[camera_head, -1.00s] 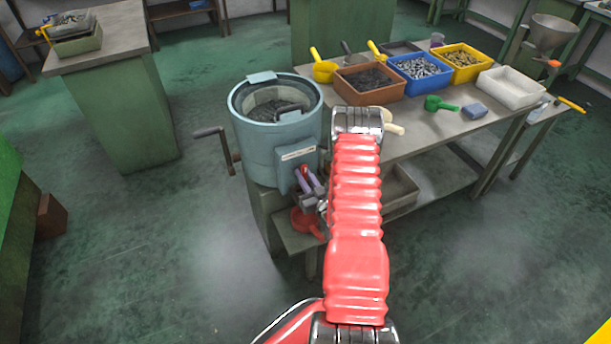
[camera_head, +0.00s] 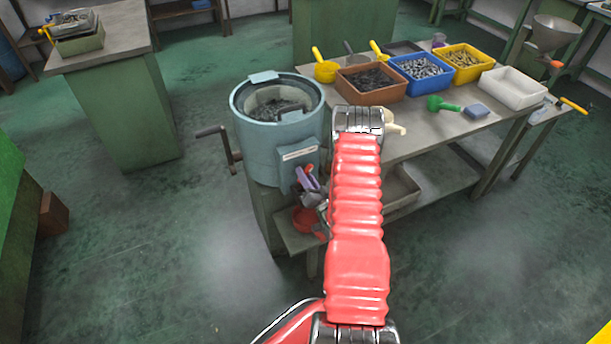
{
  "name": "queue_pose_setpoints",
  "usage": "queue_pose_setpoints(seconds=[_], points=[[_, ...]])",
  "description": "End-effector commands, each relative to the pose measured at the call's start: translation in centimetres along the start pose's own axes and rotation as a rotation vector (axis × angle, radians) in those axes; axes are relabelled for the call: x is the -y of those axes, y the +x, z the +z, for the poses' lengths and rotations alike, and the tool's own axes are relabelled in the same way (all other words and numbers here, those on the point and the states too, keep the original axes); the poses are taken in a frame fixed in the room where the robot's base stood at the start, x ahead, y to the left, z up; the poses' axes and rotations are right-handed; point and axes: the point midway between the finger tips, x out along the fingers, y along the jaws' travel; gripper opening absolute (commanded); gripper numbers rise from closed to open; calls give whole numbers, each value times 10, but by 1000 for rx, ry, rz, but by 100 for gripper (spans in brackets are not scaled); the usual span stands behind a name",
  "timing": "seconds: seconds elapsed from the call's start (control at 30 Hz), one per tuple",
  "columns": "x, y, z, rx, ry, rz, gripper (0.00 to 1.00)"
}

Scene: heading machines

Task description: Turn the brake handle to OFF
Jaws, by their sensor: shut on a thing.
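The blue-grey drum machine (camera_head: 262,135) stands at the left end of the bench, with a small box (camera_head: 297,158) bearing a label on its front right side. The brake handle (camera_head: 301,171) shows only as a small red part below the label. My red arm (camera_head: 357,215) reaches up just to the right. Much of the handle is hidden by the fingers, and the label's lettering is too small to read.
A crank (camera_head: 217,140) sticks out left of the drum. Brown (camera_head: 371,84), blue (camera_head: 421,73), yellow (camera_head: 461,62) and white (camera_head: 513,86) bins stand on the bench (camera_head: 440,125). Floor at left is open.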

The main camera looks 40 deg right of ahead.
Motion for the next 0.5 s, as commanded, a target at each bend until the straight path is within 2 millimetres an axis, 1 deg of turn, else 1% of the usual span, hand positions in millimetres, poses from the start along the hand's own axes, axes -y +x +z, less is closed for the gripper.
queue_pose_setpoints(seconds=[0.27,0.3,0.5], points=[[-2,0,-3,-6,1,5,0],[-2,0,-3,-6,1,5,18],[-2,0,-2,-4,0,4,32]])
